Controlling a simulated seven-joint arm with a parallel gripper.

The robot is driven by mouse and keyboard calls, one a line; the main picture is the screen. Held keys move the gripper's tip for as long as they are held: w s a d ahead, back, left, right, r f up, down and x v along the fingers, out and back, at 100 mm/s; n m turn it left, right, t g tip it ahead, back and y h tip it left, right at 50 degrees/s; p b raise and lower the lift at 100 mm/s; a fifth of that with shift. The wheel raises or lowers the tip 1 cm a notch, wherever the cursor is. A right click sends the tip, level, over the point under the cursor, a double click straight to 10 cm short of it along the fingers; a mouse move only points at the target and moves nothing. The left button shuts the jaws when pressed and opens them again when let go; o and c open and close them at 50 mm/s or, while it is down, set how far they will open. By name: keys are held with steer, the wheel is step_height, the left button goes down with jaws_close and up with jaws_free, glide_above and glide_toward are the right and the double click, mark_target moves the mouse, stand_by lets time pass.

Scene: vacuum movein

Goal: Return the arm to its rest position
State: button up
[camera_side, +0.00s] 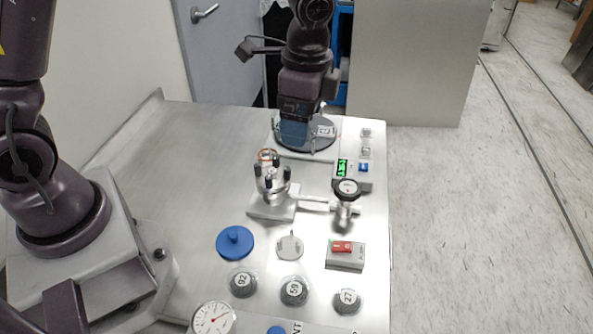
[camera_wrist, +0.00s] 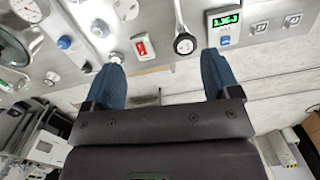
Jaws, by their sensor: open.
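My gripper (camera_side: 295,132) is at the far end of the metal table in the side view, pointing down with its blue fingers in front of a round dark-rimmed item. In the wrist view my gripper (camera_wrist: 162,62) shows two blue fingers spread wide apart. Nothing is held between them. The chamber fixture (camera_side: 272,180) with dark knobs stands on the table nearer the camera, apart from the gripper. Whether the fingertips touch anything below is hard to tell in the side view.
A green-lit display box (camera_side: 343,168) stands at the right edge. A red switch box (camera_side: 345,252), a blue knobbed lid (camera_side: 235,243) and several labelled round pieces lie nearer. The table's left part is clear.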

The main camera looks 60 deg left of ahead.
steer(key=s+a+r+n+t, duration=0.3)
steer(key=s+r+n, duration=0.2)
steer(key=s, duration=0.3)
steer(key=s+a+r+n+t, duration=0.3)
steer(key=s+r+n, duration=0.2)
steer(key=s+r, duration=0.2)
steer(key=shift+s+a+r+h, duration=0.35)
steer(key=shift+s+a+h, duration=0.05)
steer(key=shift+s, duration=0.65)
